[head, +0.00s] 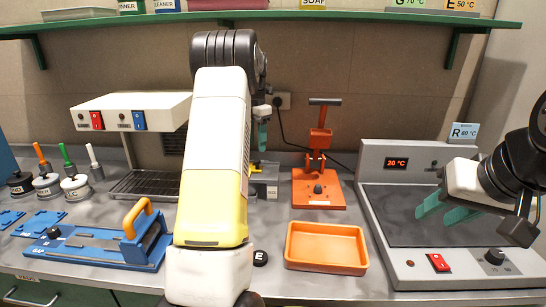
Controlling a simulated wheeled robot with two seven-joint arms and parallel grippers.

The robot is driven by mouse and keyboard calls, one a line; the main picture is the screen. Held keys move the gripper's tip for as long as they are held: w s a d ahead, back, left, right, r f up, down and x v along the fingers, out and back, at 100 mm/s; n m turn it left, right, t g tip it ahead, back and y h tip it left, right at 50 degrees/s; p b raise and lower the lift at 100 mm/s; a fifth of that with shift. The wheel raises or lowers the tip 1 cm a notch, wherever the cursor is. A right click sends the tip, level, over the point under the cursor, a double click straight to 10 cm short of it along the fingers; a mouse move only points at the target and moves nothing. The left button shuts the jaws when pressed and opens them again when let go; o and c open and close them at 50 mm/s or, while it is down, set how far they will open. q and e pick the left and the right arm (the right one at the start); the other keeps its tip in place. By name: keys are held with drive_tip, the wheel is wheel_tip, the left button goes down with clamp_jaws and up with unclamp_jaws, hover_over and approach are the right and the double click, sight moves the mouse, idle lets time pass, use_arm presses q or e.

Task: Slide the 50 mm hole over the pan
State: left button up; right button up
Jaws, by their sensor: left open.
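My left arm rises through the middle of the view and hides part of the bench. My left gripper (263,132) points down with teal fingers, behind the arm. It is above a small grey block (264,182) with a yellow and black top, apart from it. I see nothing held in it. My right gripper (433,216) has two teal fingers spread apart, empty, over the dark plate of the heated press (400,228). No 50 mm marking can be read. Which part is the pan I cannot tell; my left arm may hide it.
An orange tray (326,265) lies at the front middle, with an orange hand press (318,188) behind it. A blue tool with a yellow handle (137,217) and several brush pots (47,185) stand left. A green shelf (350,16) runs overhead.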

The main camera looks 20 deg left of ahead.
sight(257, 160)
use_arm(q)
wheel_tip(257, 160, down, 6)
drive_tip(key=shift+r, duration=0.1)
clamp_jaws()
idle(0.4)
drive_tip(key=shift+r, duration=0.1)
idle(1.0)
